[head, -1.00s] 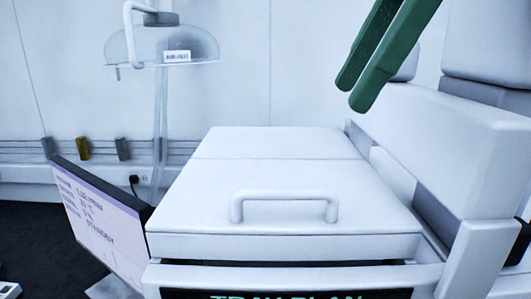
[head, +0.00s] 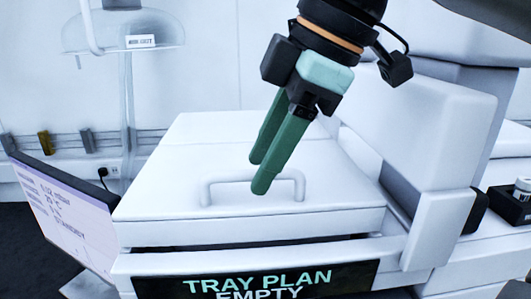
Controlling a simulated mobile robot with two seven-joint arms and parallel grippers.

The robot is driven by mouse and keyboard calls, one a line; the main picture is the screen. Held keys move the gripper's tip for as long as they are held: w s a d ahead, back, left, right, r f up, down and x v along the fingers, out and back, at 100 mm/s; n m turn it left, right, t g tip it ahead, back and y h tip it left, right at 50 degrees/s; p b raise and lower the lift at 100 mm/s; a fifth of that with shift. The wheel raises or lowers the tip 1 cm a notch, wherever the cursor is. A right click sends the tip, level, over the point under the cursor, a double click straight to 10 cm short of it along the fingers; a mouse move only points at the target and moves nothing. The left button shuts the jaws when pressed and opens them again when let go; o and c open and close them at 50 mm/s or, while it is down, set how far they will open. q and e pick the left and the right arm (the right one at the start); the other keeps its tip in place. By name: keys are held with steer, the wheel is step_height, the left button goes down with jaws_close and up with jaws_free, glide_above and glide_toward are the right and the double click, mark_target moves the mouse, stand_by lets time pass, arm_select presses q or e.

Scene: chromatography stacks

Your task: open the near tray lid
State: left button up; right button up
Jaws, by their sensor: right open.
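The near tray lid (head: 165,203) is a white flat panel with a white bar handle (head: 211,193) near its front edge. The lid lies closed on the white unit. My right gripper (head: 257,174) has two green fingers that point down and left over the lid. The fingertips are in front of the handle in the picture and hide part of its bar. I cannot tell whether they touch it. The fingers are apart and nothing shows between them. My left gripper is not in view.
A tilted screen (head: 65,215) stands at the left of the lid. A white block-shaped housing (head: 415,140) rises at the right. A panel (head: 255,283) below the lid reads "TRAY PLAN EMPTY". A clear dome-shaped stand (head: 125,35) is behind. A black holder (head: 507,208) sits at the far right.

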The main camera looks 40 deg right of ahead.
steer(key=shift+c, duration=0.3)
jaws_close()
stand_by(1.1)
